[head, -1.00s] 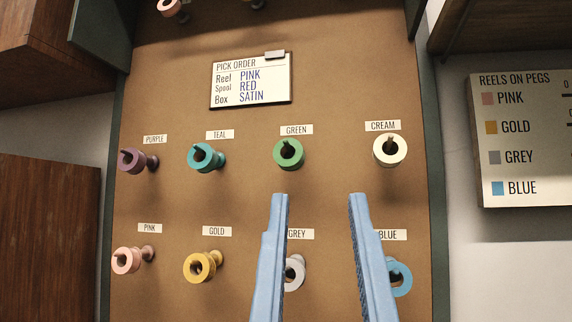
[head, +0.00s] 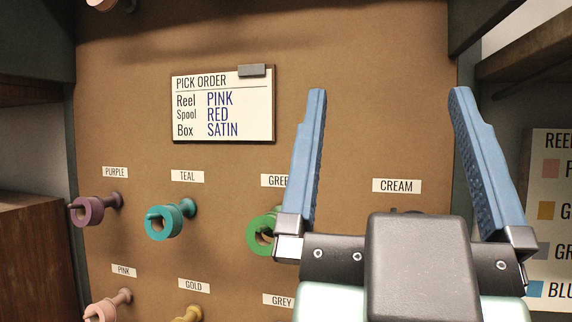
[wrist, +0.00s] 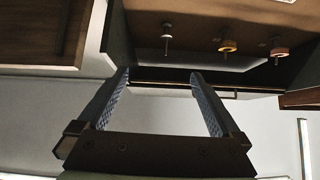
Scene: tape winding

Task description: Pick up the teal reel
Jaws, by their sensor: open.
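The teal reel (head: 164,223) hangs on a peg under the TEAL label (head: 187,177) on the brown pegboard, in the left half of the head view. My gripper (head: 385,100) is open and empty, to the right of the teal reel and higher in the picture, its blue fingers pointing up. In the wrist view my gripper (wrist: 160,75) also shows open with nothing between the fingers. The teal reel cannot be made out in the wrist view.
The purple reel (head: 87,211) hangs left of the teal one and the green reel (head: 262,233) right of it, partly behind my gripper. The gold reel (head: 187,315) is below. A PICK ORDER card (head: 223,106) is above. A wooden cabinet (head: 35,250) stands at left.

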